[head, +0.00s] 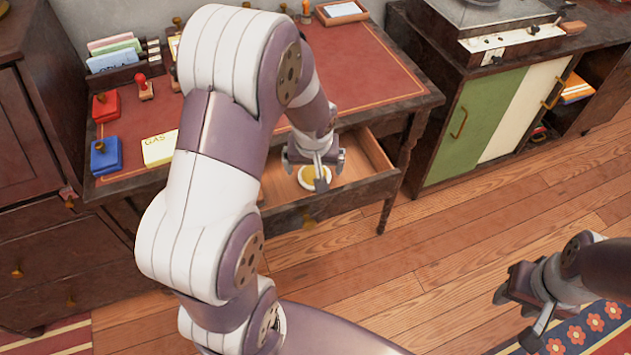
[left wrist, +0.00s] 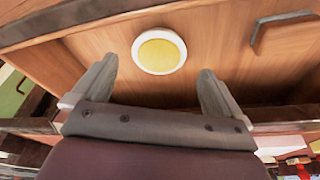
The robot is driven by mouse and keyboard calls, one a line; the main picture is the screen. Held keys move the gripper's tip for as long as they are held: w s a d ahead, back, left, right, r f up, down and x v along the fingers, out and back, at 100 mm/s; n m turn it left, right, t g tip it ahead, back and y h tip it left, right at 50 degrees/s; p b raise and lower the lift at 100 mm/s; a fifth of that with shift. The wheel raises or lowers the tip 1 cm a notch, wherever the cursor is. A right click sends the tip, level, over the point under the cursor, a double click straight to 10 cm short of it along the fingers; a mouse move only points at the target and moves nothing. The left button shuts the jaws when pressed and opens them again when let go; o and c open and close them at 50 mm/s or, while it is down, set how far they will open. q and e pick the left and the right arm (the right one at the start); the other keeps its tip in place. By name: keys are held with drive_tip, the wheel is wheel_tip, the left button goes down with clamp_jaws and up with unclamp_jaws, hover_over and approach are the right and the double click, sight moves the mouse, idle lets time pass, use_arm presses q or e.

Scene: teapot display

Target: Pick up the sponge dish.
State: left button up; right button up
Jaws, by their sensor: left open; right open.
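The sponge dish (head: 314,178) is a small round white dish with a yellow sponge in it. It lies in the open desk drawer (head: 365,150), partly covered by my left gripper in the head view. My left gripper (head: 320,172) is open above the drawer. In the left wrist view the dish (left wrist: 159,51) lies on the wooden drawer floor, beyond and between the two open fingers of my left gripper (left wrist: 157,88), apart from both. My right gripper (head: 520,318) is open and empty over the floor and rug at the lower right.
The desk (head: 385,75) above the drawer carries a blue box (head: 106,157), a red box (head: 105,107), a stamp (head: 145,88) and a yellow card (head: 160,149). A green and white cabinet (head: 488,125) stands to the right. Wooden floor (head: 440,230) is clear in front.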

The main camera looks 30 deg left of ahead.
sight(314, 175)
use_arm(q)
drive_tip(key=b+x, duration=0.1)
drive_tip(key=x, duration=0.4)
drive_tip(key=shift+w+a+f+b, duration=0.15)
drive_tip(key=shift+w+f+b, duration=0.15)
drive_tip(key=shift+b, duration=0.1)
drive_tip(key=shift+r, duration=0.15)
drive_tip(key=shift+c, duration=0.3)
drive_tip(key=c, duration=1)
drive_tip(key=shift+r, duration=0.1)
